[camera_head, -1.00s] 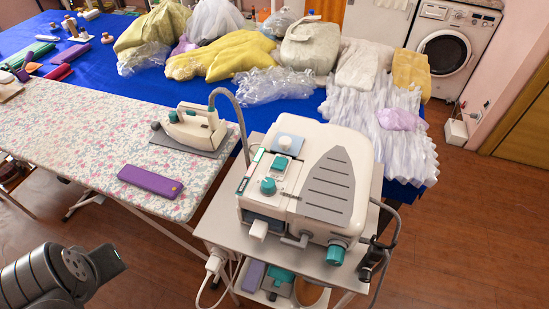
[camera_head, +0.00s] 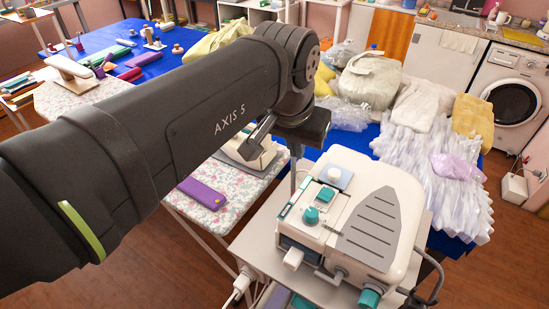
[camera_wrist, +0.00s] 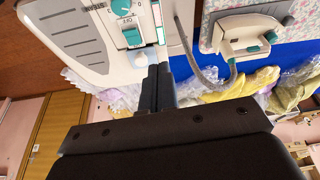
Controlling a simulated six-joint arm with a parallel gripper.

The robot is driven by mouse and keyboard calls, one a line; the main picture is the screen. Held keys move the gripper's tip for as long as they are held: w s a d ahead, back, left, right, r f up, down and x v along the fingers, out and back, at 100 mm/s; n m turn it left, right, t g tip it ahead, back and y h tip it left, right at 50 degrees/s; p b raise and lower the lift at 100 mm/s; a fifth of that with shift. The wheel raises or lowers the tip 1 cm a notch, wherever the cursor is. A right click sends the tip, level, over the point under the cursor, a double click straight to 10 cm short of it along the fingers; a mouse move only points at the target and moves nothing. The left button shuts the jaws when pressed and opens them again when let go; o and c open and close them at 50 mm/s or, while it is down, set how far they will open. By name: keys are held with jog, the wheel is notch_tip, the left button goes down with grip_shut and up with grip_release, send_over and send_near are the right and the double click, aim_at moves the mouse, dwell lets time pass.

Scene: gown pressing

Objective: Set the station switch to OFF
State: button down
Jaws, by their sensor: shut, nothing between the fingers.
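The white pressing station (camera_head: 375,215) stands on a small stand at centre right in the head view. Its teal switch (camera_head: 326,195) is on the top panel behind a round teal knob (camera_head: 311,215). I cannot tell which way the switch is set. My gripper (camera_wrist: 158,68) is shut and empty, its tips near the panel edge, right of and below the switch in the wrist view. Fingertip contact cannot be told.
A grey hose (camera_wrist: 195,55) runs beside the station to the iron (camera_wrist: 243,40). In the head view my arm hides much of the iron. Bags and white pleated cloth (camera_head: 435,175) lie behind the station.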

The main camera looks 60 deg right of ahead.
jog(key=s+d+m, duration=0.1)
jog(key=s+d, duration=0.1)
jog(key=s, duration=0.2)
send_over(319, 195)
jog(key=f, duration=0.9)
jog(key=shift+d, duration=0.3)
jog(key=shift+a+f, duration=0.35)
jog(key=shift+f, duration=0.2)
jog(key=shift+a+f, duration=0.3)
jog(key=shift+f, duration=0.2)
jog(key=shift+a+f, duration=0.25)
jog(key=shift+f, duration=0.45)
